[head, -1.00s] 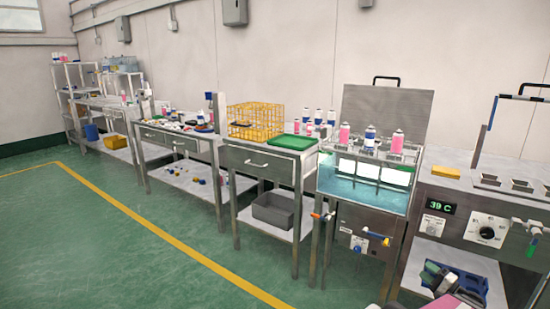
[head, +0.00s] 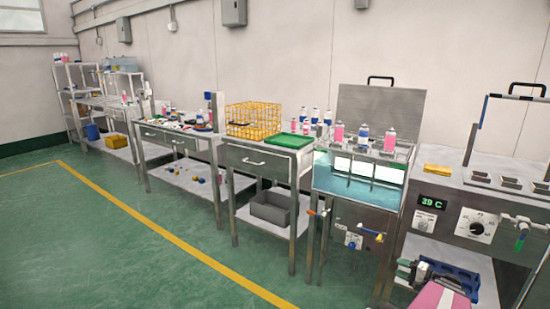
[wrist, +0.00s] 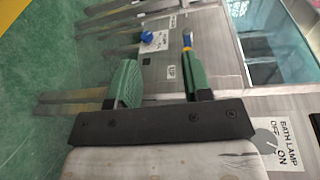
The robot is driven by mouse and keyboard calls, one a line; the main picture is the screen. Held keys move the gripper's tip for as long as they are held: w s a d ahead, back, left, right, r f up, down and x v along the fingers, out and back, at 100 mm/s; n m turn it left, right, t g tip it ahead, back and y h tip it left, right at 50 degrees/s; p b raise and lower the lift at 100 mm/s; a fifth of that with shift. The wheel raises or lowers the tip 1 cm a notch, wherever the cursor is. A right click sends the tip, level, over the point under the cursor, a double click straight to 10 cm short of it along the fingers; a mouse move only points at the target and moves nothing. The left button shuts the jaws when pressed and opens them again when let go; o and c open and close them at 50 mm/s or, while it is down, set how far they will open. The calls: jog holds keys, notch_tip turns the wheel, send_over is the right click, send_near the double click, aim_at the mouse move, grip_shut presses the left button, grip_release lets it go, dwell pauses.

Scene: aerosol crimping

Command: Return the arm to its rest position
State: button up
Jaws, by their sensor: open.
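My gripper (wrist: 163,82) shows in the wrist view with its two green fingers apart and nothing between them. Beyond the fingers is the steel front of the water bath, with a blue valve handle (wrist: 147,37) and a lamp switch label (wrist: 290,143).
The water bath (head: 360,190) has an open lid and several cans along its back. Valve handles (head: 370,234) stick out from its front. The right bench (head: 450,226) carries a 39 C display and a dial. Yellow crate (head: 254,119) and green tray (head: 288,141) stand left. The green floor (head: 120,250) is clear.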

jog(key=s+a+r+n+g+h, duration=0.1)
jog(key=a+n+g+h, duration=0.4)
jog(key=a, duration=1.1)
jog(key=s+a+r+n+g+h, duration=0.2)
jog(key=a+n+g+h, duration=0.2)
jog(key=a, duration=1.1)
jog(key=g+h, duration=0.2)
jog(key=h, duration=0.1)
jog(key=shift+a+r+n, duration=0.4)
jog(key=shift+s+g, duration=0.1)
jog(key=shift+g, duration=0.2)
